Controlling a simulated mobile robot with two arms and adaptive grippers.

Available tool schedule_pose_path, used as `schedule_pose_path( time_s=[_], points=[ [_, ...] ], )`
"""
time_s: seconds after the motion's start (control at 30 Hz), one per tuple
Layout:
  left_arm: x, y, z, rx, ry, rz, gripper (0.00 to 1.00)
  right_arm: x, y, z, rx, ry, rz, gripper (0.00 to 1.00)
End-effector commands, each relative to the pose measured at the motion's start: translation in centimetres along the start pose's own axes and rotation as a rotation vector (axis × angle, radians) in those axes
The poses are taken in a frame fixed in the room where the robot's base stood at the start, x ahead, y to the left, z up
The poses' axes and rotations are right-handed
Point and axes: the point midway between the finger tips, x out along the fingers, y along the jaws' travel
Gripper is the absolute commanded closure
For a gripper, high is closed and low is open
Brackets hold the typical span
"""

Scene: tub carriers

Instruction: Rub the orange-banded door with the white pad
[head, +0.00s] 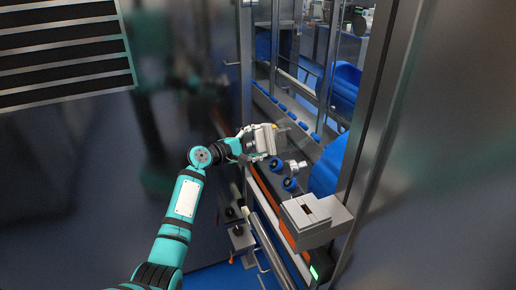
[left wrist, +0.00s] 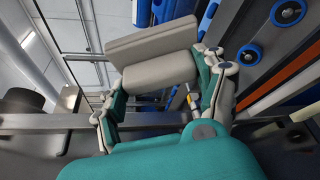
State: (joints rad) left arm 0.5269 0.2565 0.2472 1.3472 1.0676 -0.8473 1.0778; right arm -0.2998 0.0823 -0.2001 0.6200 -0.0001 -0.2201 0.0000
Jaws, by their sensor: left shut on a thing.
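The white pad (head: 268,138) is a pale block with a thick rounded grip in my left gripper (head: 251,141). In the left wrist view the pad (left wrist: 150,42) spans the top of the jaws, and both fingers close on its grip (left wrist: 160,73). An orange band (head: 268,197) runs along the low part of the opening's frame, below and right of the gripper. Orange also shows at the right of the left wrist view (left wrist: 283,91). I cannot tell the door's full outline or whether the pad touches anything. My right gripper is not in view.
Blue rollers (head: 290,184) and a large blue rounded shape (head: 326,165) lie right of the gripper. A grey box (head: 316,217) sticks out at the lower right. A tall metal post (head: 378,110) stands at the right. A dark reflective panel (head: 90,160) fills the left.

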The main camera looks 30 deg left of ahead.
Motion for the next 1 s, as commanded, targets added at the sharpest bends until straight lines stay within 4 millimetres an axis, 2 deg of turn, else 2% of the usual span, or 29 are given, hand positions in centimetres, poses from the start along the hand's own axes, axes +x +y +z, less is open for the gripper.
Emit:
schedule_pose_path(
  time_s=[0.37, 0.8, 1.0],
  points=[
    [-0.3, 0.1, -0.1, 0.0, 0.0, 0.001, 0.62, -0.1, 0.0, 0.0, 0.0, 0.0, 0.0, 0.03],
    [-4.3, 0.1, -1.9, -0.001, 0.001, 0.001, 0.62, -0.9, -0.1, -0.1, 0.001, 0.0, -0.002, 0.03],
    [-5.5, 0.1, -2.3, 0.001, 0.0, 0.001, 0.62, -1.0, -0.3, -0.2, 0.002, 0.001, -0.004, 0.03]
  ],
)
